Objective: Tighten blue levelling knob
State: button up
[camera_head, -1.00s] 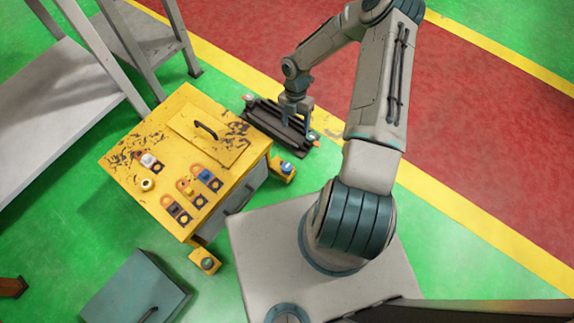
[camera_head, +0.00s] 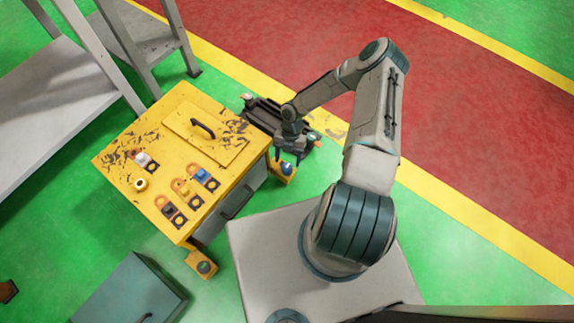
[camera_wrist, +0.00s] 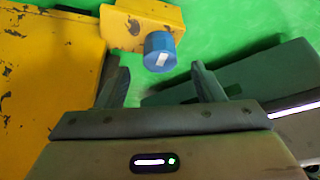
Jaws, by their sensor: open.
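The blue levelling knob (camera_wrist: 159,50) sits on a small yellow bracket (camera_wrist: 143,22) at the corner of the yellow cabinet (camera_head: 160,180). In the head view the knob (camera_head: 286,168) shows just below my gripper (camera_head: 290,160). In the wrist view my gripper (camera_wrist: 160,72) is open and empty, its fingers pointing toward the knob. The knob lies ahead of the gap between the fingertips, near its middle, with a pale mark on its face. The fingers do not appear closed on it.
A dark railed object (camera_head: 262,112) lies on the floor behind the gripper. A similar bracket with a dark knob (camera_head: 205,267) is at the cabinet's near corner. A grey box (camera_head: 130,290) stands at lower left. A dark green panel (camera_wrist: 245,78) is close to the right finger.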

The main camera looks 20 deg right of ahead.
aim_at(287, 167)
jog(key=shift+b+x, duration=0.3)
jog(key=shift+x, duration=1.25)
jog(key=c, duration=1)
jog(key=shift+o, duration=0.2)
jog(key=shift+m, duration=0.4)
